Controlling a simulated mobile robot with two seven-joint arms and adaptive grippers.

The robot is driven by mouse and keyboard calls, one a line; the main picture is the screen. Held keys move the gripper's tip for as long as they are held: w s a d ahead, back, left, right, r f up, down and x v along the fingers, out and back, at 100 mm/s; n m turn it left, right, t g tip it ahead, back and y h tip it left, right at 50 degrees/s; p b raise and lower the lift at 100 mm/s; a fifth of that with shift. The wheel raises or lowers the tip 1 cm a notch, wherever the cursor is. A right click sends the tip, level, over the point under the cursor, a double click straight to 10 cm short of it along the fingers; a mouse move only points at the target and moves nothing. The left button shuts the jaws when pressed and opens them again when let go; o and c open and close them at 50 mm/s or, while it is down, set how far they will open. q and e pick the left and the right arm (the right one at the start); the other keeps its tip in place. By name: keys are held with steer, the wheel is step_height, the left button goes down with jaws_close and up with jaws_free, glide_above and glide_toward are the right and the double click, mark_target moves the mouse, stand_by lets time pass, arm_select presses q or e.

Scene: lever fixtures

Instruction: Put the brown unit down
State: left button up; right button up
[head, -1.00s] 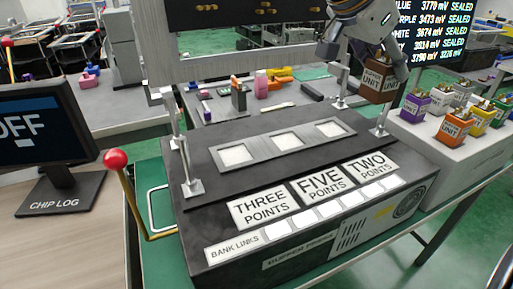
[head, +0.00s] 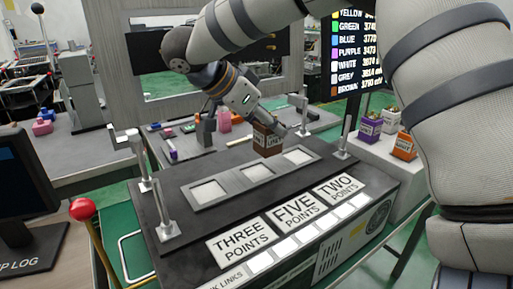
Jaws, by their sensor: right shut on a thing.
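The brown unit (head: 267,140) is a small brown block with a white label. My right gripper (head: 270,126) is shut on its top. The left pad (head: 208,191) and right pad (head: 299,157) are bare. Signs on the front read THREE, FIVE and TWO POINTS. My left gripper is not in view.
A red-knobbed lever (head: 82,210) stands at the left front. Metal posts (head: 165,228) rise from the fixture's corners. An orange unit (head: 404,146) and a purple unit (head: 369,130) stand on the white block at right. A monitor (head: 20,180) is at far left.

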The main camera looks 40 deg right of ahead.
mark_target(254, 146)
steer(key=shift+w+a+f, duration=0.15)
steer(key=shift+w+f, duration=0.1)
steer(key=shift+f, duration=0.25)
steer(key=shift+w+a+f, duration=0.15)
steer(key=shift+w+f, duration=0.05)
steer(key=shift+f, duration=0.25)
steer(key=f, duration=0.2)
steer(key=w+f, duration=0.1)
steer(key=f, duration=0.1)
steer(key=shift+a+f+b, duration=0.1)
steer(key=shift+a+b, duration=0.2)
steer(key=shift+a, duration=0.05)
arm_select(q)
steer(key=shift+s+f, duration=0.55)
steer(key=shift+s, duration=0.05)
arm_select(e)
steer(key=shift+f, duration=0.1)
steer(key=o, duration=1.3)
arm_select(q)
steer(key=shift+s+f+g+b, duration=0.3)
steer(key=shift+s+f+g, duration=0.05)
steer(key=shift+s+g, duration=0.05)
arm_select(e)
steer(key=v, duration=1.2)
